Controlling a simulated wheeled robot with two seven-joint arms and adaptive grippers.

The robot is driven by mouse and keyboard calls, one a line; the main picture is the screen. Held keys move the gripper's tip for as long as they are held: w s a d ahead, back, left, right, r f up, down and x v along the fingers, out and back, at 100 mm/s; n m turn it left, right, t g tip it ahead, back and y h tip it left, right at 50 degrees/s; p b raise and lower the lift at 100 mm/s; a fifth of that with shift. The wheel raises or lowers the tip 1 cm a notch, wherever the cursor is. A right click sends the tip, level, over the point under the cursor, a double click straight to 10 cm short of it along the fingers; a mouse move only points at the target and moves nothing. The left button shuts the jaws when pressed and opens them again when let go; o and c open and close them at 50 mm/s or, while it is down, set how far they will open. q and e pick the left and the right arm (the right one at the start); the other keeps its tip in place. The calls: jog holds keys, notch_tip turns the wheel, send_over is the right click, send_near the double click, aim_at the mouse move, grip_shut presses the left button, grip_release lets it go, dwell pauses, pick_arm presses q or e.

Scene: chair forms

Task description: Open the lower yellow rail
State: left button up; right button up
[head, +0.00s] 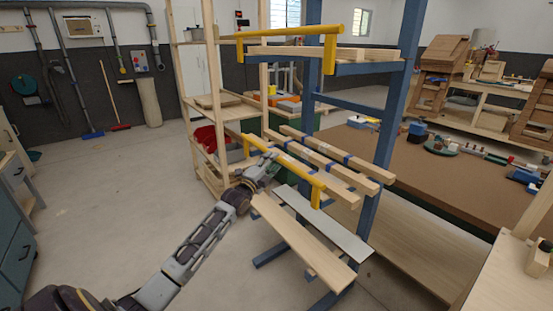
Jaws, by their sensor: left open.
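The lower yellow rail (284,160) is a bar with short downward ends, across the front of the blue rack (385,105). It slants from upper left to lower right, in front of several wooden beams with blue bands (327,149). My left gripper (271,160) is at the rail's left half, just under and in front of the bar. It is open. It is too small in view to tell whether the fingers are around the bar or touch it. The upper yellow rail (290,32) runs across the rack above. My right gripper is out of view.
A wooden board (303,242) and a grey board (325,223) lie low on the rack, just right of my left arm. A wooden shelf (215,105) stands close behind on the left. A brown-topped workbench (440,185) is on the right. The floor at left is clear.

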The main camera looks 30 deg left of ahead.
pick_arm(q)
jog(key=shift+w+r, duration=0.15)
jog(key=shift+w, duration=0.8)
jog(key=shift+w+r, duration=0.15)
jog(key=shift+w, duration=0.75)
grip_shut()
